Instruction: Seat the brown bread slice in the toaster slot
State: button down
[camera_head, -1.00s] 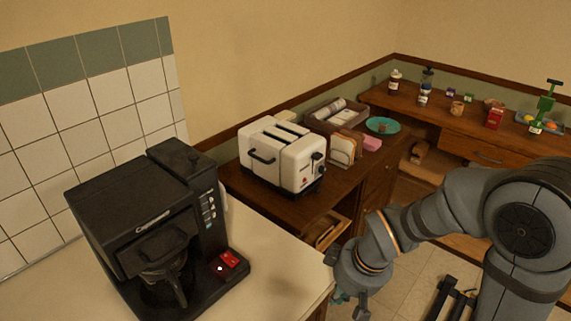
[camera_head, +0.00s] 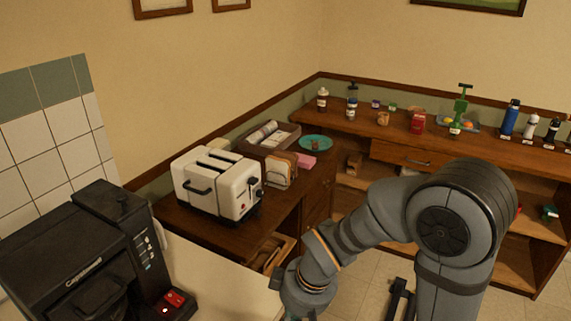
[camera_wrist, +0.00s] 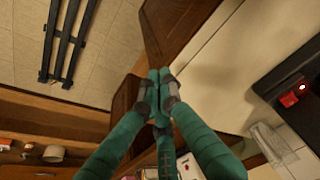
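The white toaster (camera_head: 222,190) stands on the brown wooden counter in the head view, with dark slots on top and a black handle on its near side. No bread shows above the slots. A rack of upright slices (camera_head: 281,170), pale and brownish, stands just right of the toaster. I cannot tell which one is the brown bread slice. In the wrist view my gripper (camera_wrist: 158,76) has its teal fingers together at the tips, with nothing seen between them. My arm's end is low in the head view, in front of the counter, apart from toaster and rack.
A black coffee maker (camera_head: 85,260) stands on the pale counter (camera_head: 215,285) at left. Bottles line the far wooden counter.

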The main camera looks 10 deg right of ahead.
jog(key=c, duration=2.3)
grip_release()
jog(key=o, duration=0.7)
jog(key=shift+o, duration=0.6)
